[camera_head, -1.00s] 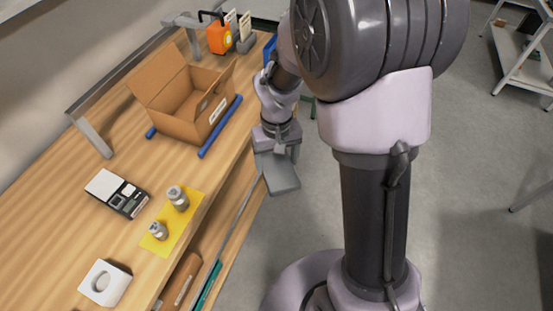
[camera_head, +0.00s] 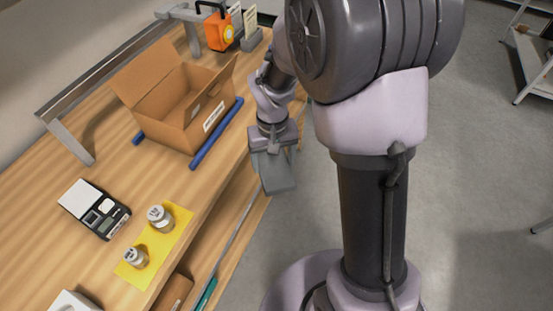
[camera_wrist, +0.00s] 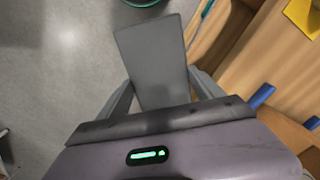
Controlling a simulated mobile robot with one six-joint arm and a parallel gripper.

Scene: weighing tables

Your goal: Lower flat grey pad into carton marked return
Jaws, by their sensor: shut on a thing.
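The flat grey pad (camera_head: 279,172) is held in my gripper (camera_head: 272,152), beyond the table's front edge and over the floor. In the wrist view the pad (camera_wrist: 153,60) lies between the two fingers of my gripper (camera_wrist: 160,98), which are shut on it. The open cardboard carton (camera_head: 176,117) stands on the table to the left of my gripper, with its flaps up and a white label on its front side. The label's wording is too small to read. The carton's inside shows no contents from here.
Blue bars (camera_head: 217,133) lie along the carton's sides. A scale (camera_head: 94,208) and a yellow mat (camera_head: 177,222) with two metal weights are nearer on the table. An orange device (camera_head: 218,33) stands at the back. A metal rail (camera_head: 100,75) runs along the wall side.

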